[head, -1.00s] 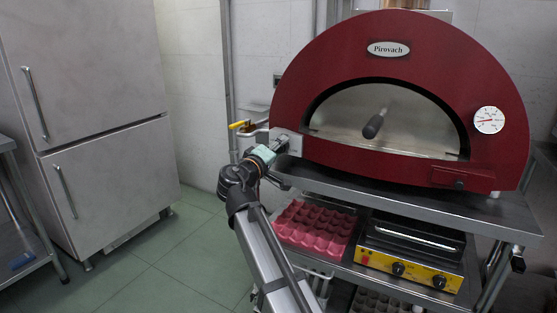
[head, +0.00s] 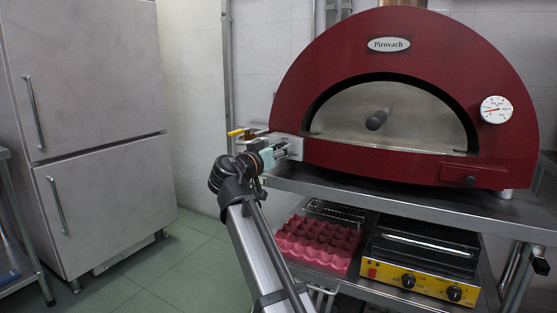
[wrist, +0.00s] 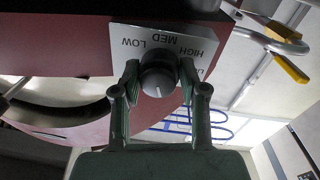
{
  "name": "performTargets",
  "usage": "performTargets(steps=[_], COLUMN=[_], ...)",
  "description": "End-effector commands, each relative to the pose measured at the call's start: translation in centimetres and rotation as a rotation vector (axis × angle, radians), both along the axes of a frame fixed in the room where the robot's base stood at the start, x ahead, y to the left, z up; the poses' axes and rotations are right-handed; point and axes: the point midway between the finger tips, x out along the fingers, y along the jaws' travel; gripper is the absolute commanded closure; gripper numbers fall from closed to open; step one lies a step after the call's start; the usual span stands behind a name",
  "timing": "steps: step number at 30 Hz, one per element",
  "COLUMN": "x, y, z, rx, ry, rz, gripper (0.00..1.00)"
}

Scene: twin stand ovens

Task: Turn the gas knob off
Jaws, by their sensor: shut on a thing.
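The round dark gas knob (wrist: 158,72) sits on a white plate (wrist: 125,38) marked LOW, MED and HIGH, seen upside down in the wrist view. A pale pointer line on the knob's face points toward the bottom of the picture. My gripper (wrist: 160,78) is shut on the knob, with one green finger on each side of it. In the head view my gripper (head: 279,152) reaches the control plate (head: 292,147) at the left front of the red oven (head: 390,166); there the knob is hidden by the gripper.
A yellow-handled valve on a pipe (head: 240,132) is just left of the gripper. The steel shelf (head: 400,199) runs below the oven. Lower down are a pink egg tray (head: 318,243) and a yellow appliance (head: 425,283). Open floor lies toward the fridge (head: 95,130).

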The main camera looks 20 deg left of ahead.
Motion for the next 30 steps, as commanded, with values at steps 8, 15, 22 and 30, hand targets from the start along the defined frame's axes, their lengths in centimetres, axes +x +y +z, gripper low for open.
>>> performTargets(steps=[8, 15, 22, 30], x=[0.19, 0.17, 0.16, 0.16], y=[0.07, 0.03, 0.01, 0.01], z=[0.07, 0.23, 0.30, 0.31], rx=[0.207, 0.314, 0.352, 0.355], ry=[-0.023, -0.034, -0.037, -0.037], rz=[0.001, 0.002, 0.002, 0.002], gripper=[0.92, 0.92, 0.92, 0.92])
